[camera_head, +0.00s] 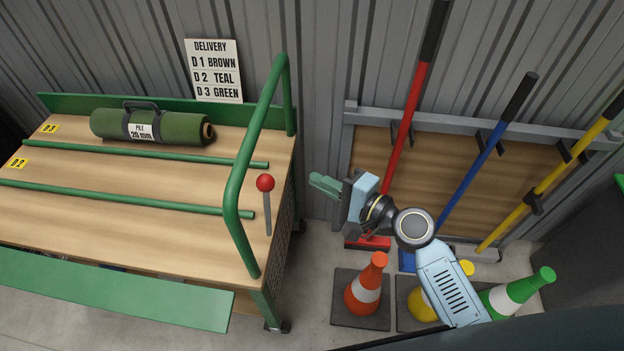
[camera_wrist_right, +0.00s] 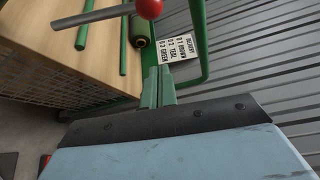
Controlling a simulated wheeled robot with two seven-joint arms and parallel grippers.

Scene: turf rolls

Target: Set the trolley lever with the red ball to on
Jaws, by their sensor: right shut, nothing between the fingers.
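The trolley lever is a grey rod (camera_head: 268,218) topped by a red ball (camera_head: 265,183). It stands near the right end of the trolley (camera_head: 150,225), inside the green hoop handle (camera_head: 236,178), with the ball up. My right gripper (camera_head: 314,181) is shut and empty, to the right of the lever and the handle, apart from both. In the right wrist view the shut fingers (camera_wrist_right: 158,88) point towards the trolley, with the red ball (camera_wrist_right: 149,8) and the lever rod (camera_wrist_right: 92,15) at the top. My left gripper is not in view.
A green turf roll (camera_head: 180,127) with a dark carrier lies on the trolley's back lane. A delivery sign (camera_head: 214,70) hangs on the wall. Red (camera_head: 408,115), blue (camera_head: 480,165) and yellow (camera_head: 545,185) long-handled tools stand at the right. Cones, including an orange one (camera_head: 366,292), stand below my right arm.

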